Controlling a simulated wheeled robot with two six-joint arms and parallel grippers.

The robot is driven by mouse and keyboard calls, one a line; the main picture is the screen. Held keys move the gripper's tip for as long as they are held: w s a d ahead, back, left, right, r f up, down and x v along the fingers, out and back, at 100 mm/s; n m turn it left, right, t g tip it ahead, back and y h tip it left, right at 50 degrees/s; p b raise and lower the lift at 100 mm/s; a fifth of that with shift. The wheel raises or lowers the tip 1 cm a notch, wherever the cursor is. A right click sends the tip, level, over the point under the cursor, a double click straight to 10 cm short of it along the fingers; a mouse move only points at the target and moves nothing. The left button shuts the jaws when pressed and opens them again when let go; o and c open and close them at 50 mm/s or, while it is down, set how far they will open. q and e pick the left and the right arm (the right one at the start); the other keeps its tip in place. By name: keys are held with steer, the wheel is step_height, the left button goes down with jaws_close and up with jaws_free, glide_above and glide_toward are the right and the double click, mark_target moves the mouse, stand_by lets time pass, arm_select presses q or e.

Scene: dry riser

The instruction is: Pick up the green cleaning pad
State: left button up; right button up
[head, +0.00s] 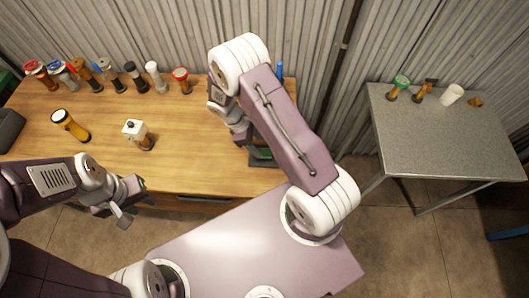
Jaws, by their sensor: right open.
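A dark item with a green patch (263,153) lies at the right front of the wooden table. It looks like the green cleaning pad, but my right arm partly covers it. My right gripper (244,138) points down just left of this item, partly behind my own arm. It is open, and I see nothing between its fingers. My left gripper (128,202) hangs in front of the table's front edge at the left, away from the pad.
The wooden table (190,130) has several flashlight-like items along its back. A grey table (440,135) at the right holds a green-topped item (399,86) and a white cup (451,95).

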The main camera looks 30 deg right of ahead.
mark_target(264, 151)
steer(key=x, duration=0.4)
steer(key=shift+s+d+f+p, duration=0.1)
steer(key=shift+s+d+p, duration=0.05)
steer(key=shift+s+p, duration=0.15)
steer(key=shift+d+f, duration=0.2)
steer(key=shift+f, duration=0.15)
steer(key=shift+a+r, duration=0.1)
steer(key=c, duration=0.4)
jaws_close()
steer(key=r, duration=0.4)
steer(key=shift+s+r+b, duration=0.25)
steer(key=shift+s+b, duration=0.05)
steer(key=shift+s, duration=0.05)
steer(key=s+r+b, duration=0.1)
steer(key=s+r, duration=0.5)
steer(key=s, duration=0.5)
steer(key=shift+r, duration=0.25)
steer(key=shift+a, duration=0.1)
